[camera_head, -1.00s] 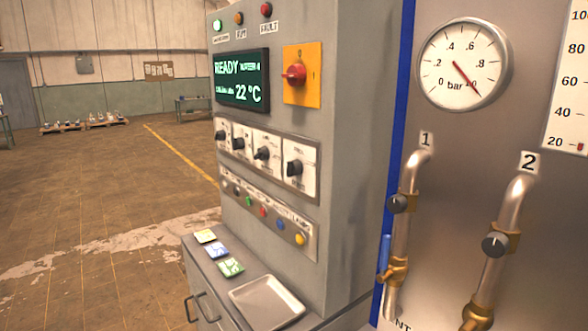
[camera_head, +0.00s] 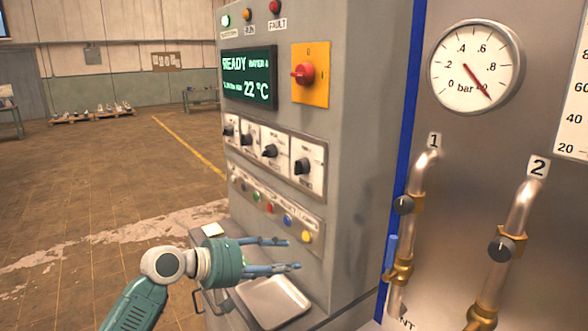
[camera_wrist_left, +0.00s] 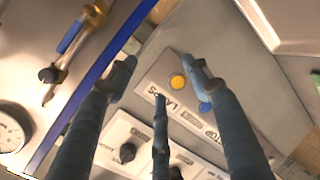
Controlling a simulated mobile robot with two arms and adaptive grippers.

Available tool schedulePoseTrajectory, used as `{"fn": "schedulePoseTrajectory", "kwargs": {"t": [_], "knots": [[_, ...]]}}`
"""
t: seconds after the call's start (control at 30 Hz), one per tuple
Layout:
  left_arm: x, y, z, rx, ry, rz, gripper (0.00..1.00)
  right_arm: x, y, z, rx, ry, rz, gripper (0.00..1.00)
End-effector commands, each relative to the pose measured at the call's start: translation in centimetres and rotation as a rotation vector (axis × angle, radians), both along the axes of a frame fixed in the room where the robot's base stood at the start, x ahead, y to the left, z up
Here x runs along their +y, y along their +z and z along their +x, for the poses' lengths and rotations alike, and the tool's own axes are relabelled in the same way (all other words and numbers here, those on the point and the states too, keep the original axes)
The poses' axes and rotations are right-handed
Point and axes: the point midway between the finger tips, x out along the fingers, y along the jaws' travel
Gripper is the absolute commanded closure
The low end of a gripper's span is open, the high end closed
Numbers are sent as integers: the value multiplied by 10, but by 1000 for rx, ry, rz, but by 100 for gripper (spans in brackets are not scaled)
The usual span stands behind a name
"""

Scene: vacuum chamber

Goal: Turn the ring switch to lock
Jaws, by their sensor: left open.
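The grey control cabinet carries a row of black rotary knobs on white plates; the right-hand knob (camera_head: 303,166) and the one beside it (camera_head: 270,151) show clearly. Their labels are too small to read in the head view, so I cannot tell which is the ring switch. My left gripper (camera_head: 293,254) is open and empty in front of the cabinet, below the knobs and the row of coloured buttons, fingers pointing right. In the left wrist view, its fingers (camera_wrist_left: 160,68) spread before the button strip, with a yellow button (camera_wrist_left: 177,82) between them. My right gripper is not in view.
A red rotary switch (camera_head: 305,73) on a yellow plate sits above the knobs. A metal tray (camera_head: 275,302) lies on the ledge below my left gripper. Pipes with valves (camera_head: 402,205) and a pressure gauge (camera_head: 476,66) stand at the right. Open floor lies left.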

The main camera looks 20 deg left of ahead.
Motion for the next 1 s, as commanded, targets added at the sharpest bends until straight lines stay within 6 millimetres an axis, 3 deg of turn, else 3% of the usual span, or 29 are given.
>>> {"fn": "schedulePoseTrajectory", "kwargs": {"t": [0.03, 0.1, 0.2, 0.3, 0.5, 1.0], "knots": [[17, 41, 16, -23, 31, -85, 50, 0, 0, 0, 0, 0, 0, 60], [35, 89, 30, -44, 59, -205, 50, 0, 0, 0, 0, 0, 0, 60], [55, 140, 39, -66, 82, -334, 50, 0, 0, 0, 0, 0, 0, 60], [67, 170, 43, -79, 93, -413, 50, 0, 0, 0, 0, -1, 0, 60], [67, 187, 52, -82, 96, -455, 50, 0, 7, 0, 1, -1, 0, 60], [13, 186, 119, -83, 94, -451, 50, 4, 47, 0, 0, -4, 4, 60]]}}
